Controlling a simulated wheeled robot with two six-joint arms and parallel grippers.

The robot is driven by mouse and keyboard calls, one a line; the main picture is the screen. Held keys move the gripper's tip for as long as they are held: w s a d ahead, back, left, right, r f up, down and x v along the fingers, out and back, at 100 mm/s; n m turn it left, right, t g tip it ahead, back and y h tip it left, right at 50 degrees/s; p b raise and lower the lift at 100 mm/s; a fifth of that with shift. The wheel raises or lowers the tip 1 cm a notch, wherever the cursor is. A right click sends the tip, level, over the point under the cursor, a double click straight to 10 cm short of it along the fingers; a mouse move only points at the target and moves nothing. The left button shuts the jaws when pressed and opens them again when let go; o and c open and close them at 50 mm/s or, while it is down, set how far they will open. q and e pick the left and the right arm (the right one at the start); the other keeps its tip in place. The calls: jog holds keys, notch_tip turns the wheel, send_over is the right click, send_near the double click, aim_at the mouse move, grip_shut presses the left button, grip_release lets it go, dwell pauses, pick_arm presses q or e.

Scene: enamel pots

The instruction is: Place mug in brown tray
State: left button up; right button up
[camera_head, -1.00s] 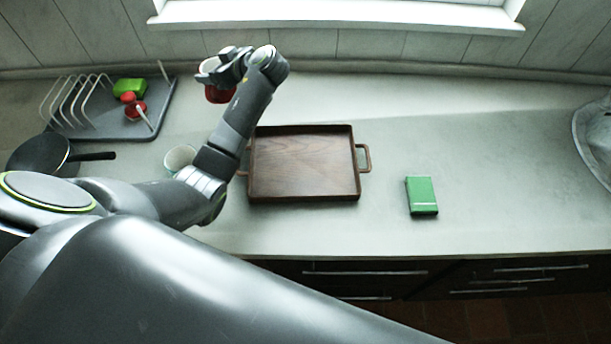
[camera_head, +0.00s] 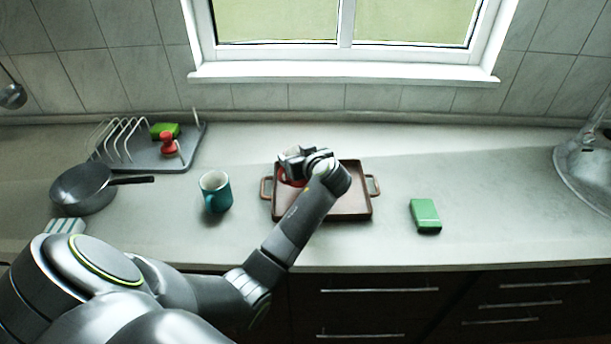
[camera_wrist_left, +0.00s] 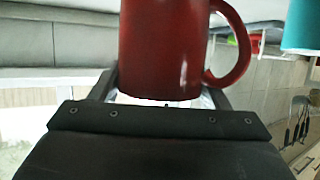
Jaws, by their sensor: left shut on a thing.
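A red mug (camera_wrist_left: 165,45) fills the top middle of the left wrist view, its handle to the right. My left gripper (camera_head: 303,160) is shut on it. In the head view only a red part of the mug (camera_head: 289,179) shows under the gripper, over the left back part of the brown tray (camera_head: 349,207). The tray is rectangular, with a handle at each side, and my arm hides part of it. How high the mug is above the tray floor I cannot tell. My right gripper is not in view.
A teal mug (camera_head: 216,193) stands left of the tray. A dark pan (camera_head: 84,188) and a grey dish rack (camera_head: 180,155) with a red item and a green item are further left.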

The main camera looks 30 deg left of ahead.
pick_arm(q)
jog(key=shift+f, duration=0.75)
notch_tip(320, 180, down, 2)
jog(key=shift+s+f+p, duration=0.1)
jog(key=shift+f+p, duration=0.05)
jog(key=shift+p, duration=0.2)
jog(key=shift+f, duration=0.8)
jog(key=o, duration=1.2)
jog(key=shift+r, duration=0.1)
jog(key=shift+c, duration=0.2)
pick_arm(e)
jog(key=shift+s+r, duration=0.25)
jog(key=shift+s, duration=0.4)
pick_arm(q)
jog(key=shift+r, duration=0.1)
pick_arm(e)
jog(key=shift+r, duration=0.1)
